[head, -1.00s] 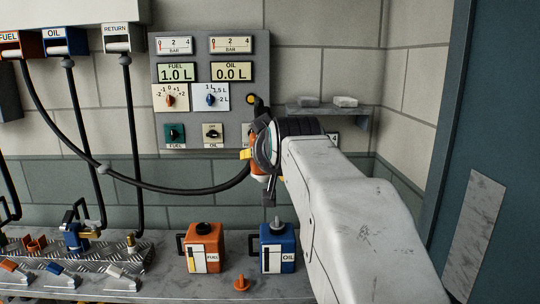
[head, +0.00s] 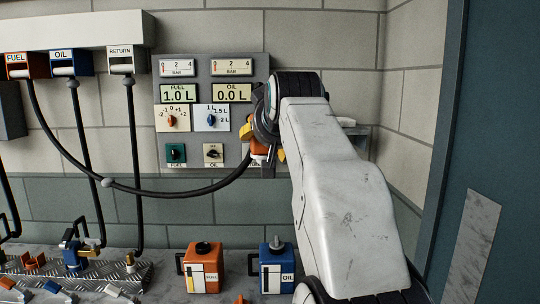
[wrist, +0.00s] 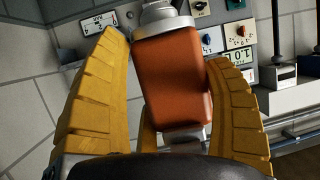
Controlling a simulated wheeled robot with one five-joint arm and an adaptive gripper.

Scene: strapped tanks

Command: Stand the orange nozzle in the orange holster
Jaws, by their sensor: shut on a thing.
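My gripper (head: 254,143) is in front of the right edge of the gauge panel, well above the bench. Its yellow fingers are shut on the orange nozzle (head: 257,150), partly hidden by the hand in the head view. In the wrist view the nozzle's orange body (wrist: 170,80) sits between the two fingers, with a grey metal collar at its upper end. A black hose (head: 175,193) runs from the FUEL reel (head: 27,65) to the nozzle. The orange holster (head: 33,262) is on the bench at the far left, beside the blue nozzle (head: 75,256).
An orange FUEL can (head: 203,267) and a blue OIL can (head: 276,270) stand on the bench below my gripper. A small shelf (head: 358,132) is behind my arm. Two more hoses hang at the left. A blue-grey wall (head: 480,150) closes off the right.

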